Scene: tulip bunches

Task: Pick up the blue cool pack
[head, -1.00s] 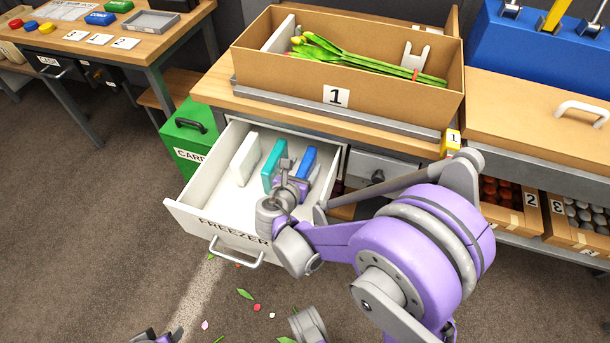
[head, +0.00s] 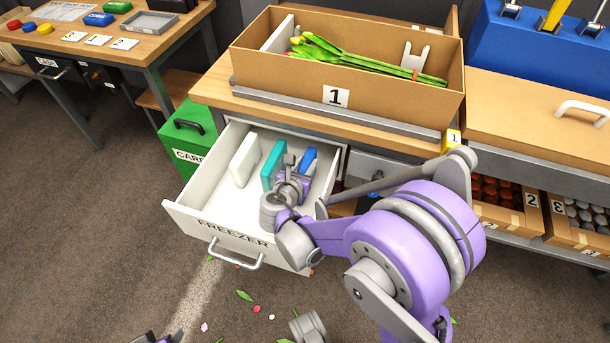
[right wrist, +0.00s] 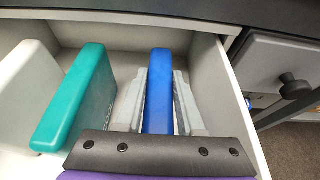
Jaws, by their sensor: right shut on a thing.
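The blue cool pack (right wrist: 158,90) stands on edge in the open freezer drawer, near its right wall. It also shows in the head view (head: 308,160), partly hidden by my right gripper (head: 296,172). In the right wrist view my right gripper (right wrist: 158,103) has one finger on each side of the blue pack and is shut on it. The pack appears still down in the drawer; whether it touches the floor is hidden. My left gripper cannot be made out; only purple and grey parts of mine show at the bottom edge of the head view.
A teal pack (head: 273,165) and a white pack (head: 245,160) stand left of the blue one. The white drawer (head: 187,214) is pulled out below the bench, which carries cardboard box 1 (head: 275,75) with tulips. A green box (head: 186,140) stands left of the drawer.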

